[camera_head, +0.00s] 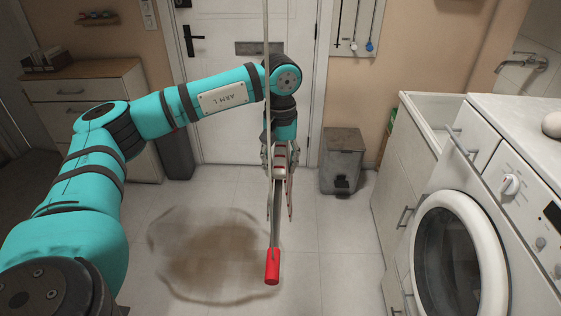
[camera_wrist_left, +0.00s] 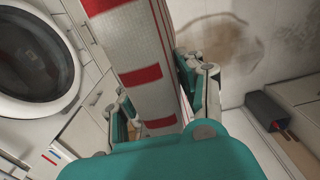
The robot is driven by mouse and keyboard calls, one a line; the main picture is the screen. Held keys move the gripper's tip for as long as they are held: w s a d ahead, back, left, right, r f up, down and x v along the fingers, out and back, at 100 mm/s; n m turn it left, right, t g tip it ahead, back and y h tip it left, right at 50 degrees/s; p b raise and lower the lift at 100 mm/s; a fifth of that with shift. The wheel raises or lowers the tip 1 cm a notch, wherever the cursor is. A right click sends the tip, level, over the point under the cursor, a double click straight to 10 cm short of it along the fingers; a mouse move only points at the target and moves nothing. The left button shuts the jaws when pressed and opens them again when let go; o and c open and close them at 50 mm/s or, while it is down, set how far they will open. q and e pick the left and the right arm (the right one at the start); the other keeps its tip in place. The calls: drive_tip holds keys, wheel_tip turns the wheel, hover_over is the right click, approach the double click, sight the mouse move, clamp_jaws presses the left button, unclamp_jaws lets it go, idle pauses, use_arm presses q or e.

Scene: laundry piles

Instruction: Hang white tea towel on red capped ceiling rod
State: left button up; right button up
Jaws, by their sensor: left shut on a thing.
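My left gripper (camera_head: 280,160) is in the middle of the head view, at the end of the teal arm from the left. It is shut on the white tea towel (camera_head: 281,173), which has red stripes and appears narrow, nearly edge-on. In the left wrist view the towel (camera_wrist_left: 148,52) runs between the fingers of the gripper (camera_wrist_left: 160,100). The grey ceiling rod (camera_head: 276,215) with its red cap (camera_head: 272,267) lines up with the towel, cap end nearer the camera. Whether the towel touches or lies over the rod I cannot tell. My right gripper is out of view.
A thin pale vertical line (camera_head: 266,35) crosses the arm from above. A washing machine (camera_head: 520,190) and cabinet (camera_head: 405,165) stand on the right. A bin (camera_head: 342,160) stands by the door (camera_head: 225,90). The floor below is clear apart from a brown stain (camera_head: 215,255).

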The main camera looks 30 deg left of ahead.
use_arm(q)
drive_tip(key=o, duration=1.3)
drive_tip(key=shift+c, duration=0.2)
drive_tip(key=shift+o, duration=0.2)
drive_tip(key=shift+r, duration=0.1)
wheel_tip(320, 180, up, 12)
drive_tip(key=shift+f, duration=0.1)
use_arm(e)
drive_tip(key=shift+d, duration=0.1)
